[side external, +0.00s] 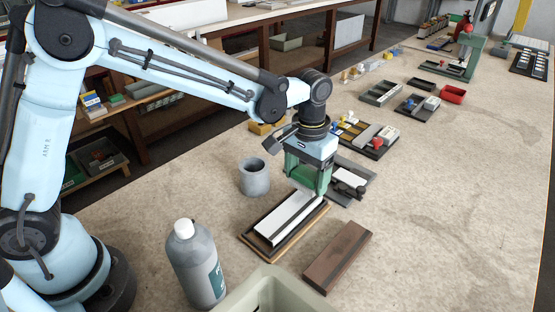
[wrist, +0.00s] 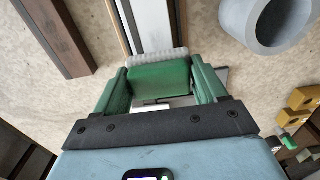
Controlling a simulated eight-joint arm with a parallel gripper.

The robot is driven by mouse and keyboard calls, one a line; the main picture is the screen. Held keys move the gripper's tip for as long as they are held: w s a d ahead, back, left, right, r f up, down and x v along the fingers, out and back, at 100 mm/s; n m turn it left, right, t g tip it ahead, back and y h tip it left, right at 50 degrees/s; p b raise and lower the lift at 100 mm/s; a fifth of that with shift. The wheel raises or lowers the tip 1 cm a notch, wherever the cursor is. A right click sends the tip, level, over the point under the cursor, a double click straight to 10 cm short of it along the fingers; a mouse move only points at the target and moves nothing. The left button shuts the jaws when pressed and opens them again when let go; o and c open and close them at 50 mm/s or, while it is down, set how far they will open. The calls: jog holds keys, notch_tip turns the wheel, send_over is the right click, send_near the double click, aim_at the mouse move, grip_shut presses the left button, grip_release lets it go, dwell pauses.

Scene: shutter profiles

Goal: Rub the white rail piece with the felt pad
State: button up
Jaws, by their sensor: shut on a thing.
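The white rail piece (side external: 287,214) lies lengthwise on a dark, wood-edged holder (side external: 252,241). Its near part also shows at the top of the wrist view (wrist: 154,22). My gripper (side external: 308,182) is over the rail's far end, pointing down. In the wrist view its green fingers (wrist: 164,84) are shut on the sides of a green block, the back of the felt pad (wrist: 160,78). A pale, fuzzy edge of the pad shows against the rail's end. I cannot tell whether it touches the rail.
A brown block (side external: 338,257) lies right of the holder. A grey cup (side external: 254,178) stands to its left. A grey bottle (side external: 196,264) and a beige bin (side external: 270,290) are in front. Trays of parts (side external: 368,138) lie behind my gripper. The bench's right side is clear.

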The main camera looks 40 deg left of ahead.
jog(key=shift+r, duration=2.9)
jog(key=shift+s+a, duration=0.15)
jog(key=shift+s, duration=0.05)
jog(key=s+a+r+n, duration=0.1)
jog(key=s+a+n, duration=0.1)
jog(key=s+a, duration=0.45)
jog(key=n, duration=0.3)
send_near(203, 223)
jog(key=shift+f, duration=3.3)
jog(key=shift+f, duration=0.1)
jog(key=o, duration=1.1)
